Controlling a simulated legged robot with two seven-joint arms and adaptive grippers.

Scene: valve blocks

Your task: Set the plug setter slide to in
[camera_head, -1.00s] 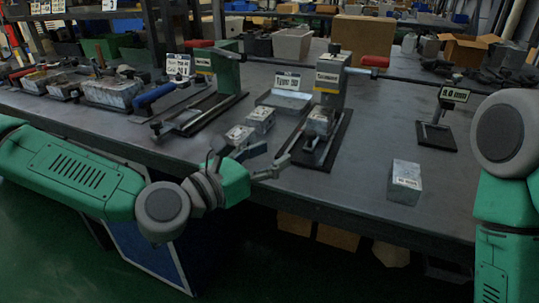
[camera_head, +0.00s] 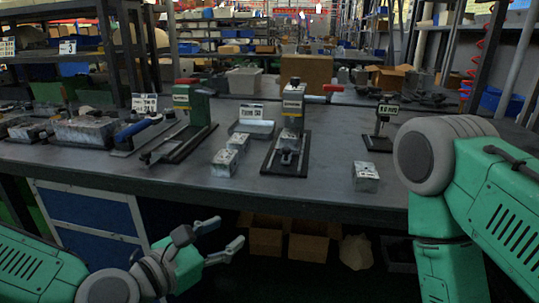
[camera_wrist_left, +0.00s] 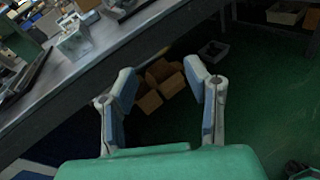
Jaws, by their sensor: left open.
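Two upright fixtures stand on the bench, a green one (camera_head: 197,108) at left and a grey one (camera_head: 293,104) in the middle. Each has a long dark base reaching toward the front edge. Their labels are too small to read, so I cannot tell which is the plug setter or how its slide is set. A metal block (camera_head: 286,156) sits on the grey fixture's base. My left gripper (camera_head: 226,235) is open and empty, in front of and below the bench edge, apart from both fixtures. Its spread fingers also show in the left wrist view (camera_wrist_left: 160,82). My right gripper is out of view.
Metal blocks stand between the fixtures (camera_head: 226,160) and at the right (camera_head: 366,176). A small labelled stand (camera_head: 381,130) is behind the right one. Blue-handled tooling (camera_head: 138,131) lies at left. Cardboard boxes (camera_head: 308,240) sit under the bench.

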